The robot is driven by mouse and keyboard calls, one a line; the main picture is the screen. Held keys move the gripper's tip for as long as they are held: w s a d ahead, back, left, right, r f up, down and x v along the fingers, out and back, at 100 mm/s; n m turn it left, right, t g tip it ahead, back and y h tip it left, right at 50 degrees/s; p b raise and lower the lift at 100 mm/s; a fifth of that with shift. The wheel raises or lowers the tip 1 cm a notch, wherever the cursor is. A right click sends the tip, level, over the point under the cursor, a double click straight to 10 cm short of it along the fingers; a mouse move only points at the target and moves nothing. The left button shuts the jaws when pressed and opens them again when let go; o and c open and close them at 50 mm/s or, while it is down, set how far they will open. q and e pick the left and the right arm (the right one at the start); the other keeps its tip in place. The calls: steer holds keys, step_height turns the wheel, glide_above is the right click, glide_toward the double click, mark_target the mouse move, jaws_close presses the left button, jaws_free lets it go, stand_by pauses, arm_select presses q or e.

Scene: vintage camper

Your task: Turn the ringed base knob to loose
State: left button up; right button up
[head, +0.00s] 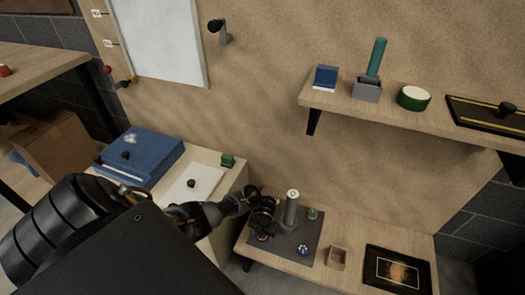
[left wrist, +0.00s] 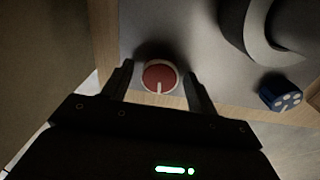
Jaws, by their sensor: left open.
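The base knob (left wrist: 159,77) is red with a pale ring around it and a white pointer line, which points toward the bottom of the left wrist view. It sits on a grey base plate (left wrist: 160,20), near the plate's edge. My left gripper (left wrist: 158,83) is open, with one finger on each side of the knob; I cannot tell whether they touch it. In the head view my left gripper (head: 262,222) is over the left part of the grey plate (head: 300,258) and hides most of the knob. My right gripper is not in view.
A grey post (head: 291,212) rises from the plate beside my gripper. A small wooden box (head: 337,258) and a dark framed picture (head: 398,270) lie to the right.

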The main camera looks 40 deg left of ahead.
arm_select(q)
steer(key=shift+c, duration=0.3)
steer(key=c, duration=0.9)
